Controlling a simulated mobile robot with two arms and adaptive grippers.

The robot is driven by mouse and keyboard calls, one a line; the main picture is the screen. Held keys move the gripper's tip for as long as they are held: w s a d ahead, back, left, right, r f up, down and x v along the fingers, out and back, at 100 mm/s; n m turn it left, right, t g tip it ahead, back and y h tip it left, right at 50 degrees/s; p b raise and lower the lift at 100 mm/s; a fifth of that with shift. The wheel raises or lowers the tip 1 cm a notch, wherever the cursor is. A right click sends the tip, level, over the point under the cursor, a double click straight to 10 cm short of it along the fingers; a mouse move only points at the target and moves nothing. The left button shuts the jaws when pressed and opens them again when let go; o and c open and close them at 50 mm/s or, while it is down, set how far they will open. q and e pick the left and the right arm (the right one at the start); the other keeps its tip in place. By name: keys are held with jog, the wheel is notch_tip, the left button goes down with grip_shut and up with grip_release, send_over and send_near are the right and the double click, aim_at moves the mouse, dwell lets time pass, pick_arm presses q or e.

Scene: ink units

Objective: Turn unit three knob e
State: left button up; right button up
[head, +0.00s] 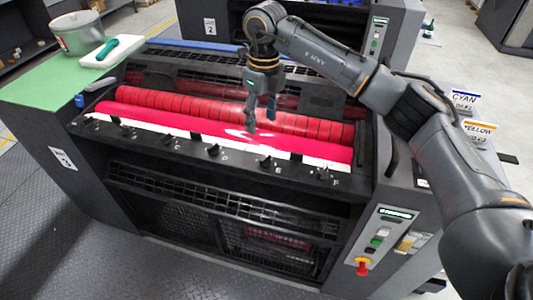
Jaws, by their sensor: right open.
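The near ink unit (200,205) fills the middle of the view; the number on its side plate (62,158) is too small to read surely. A row of small black knobs runs along its front ledge, with letters beside them. Knob E (267,161) is second from the right, left of knob F (323,172). My right gripper (261,117) points down over the red ink rollers, behind and above knob E. It is open, with nothing seen between its fingers, and apart from the knob. My left gripper is out of view.
A control panel (383,238) with buttons and a red knob is at the unit's right end. Another unit stands behind.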

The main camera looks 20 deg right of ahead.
aim_at(266, 157)
jog(key=shift+h, duration=0.3)
jog(key=f+p, duration=0.1)
jog(key=f, duration=0.3)
jog(key=f+p, duration=0.2)
jog(key=f, duration=0.2)
jog(key=d+f+p, duration=0.1)
jog(key=f, duration=0.3)
jog(key=shift+p, duration=0.3)
jog(key=shift+f, duration=0.6)
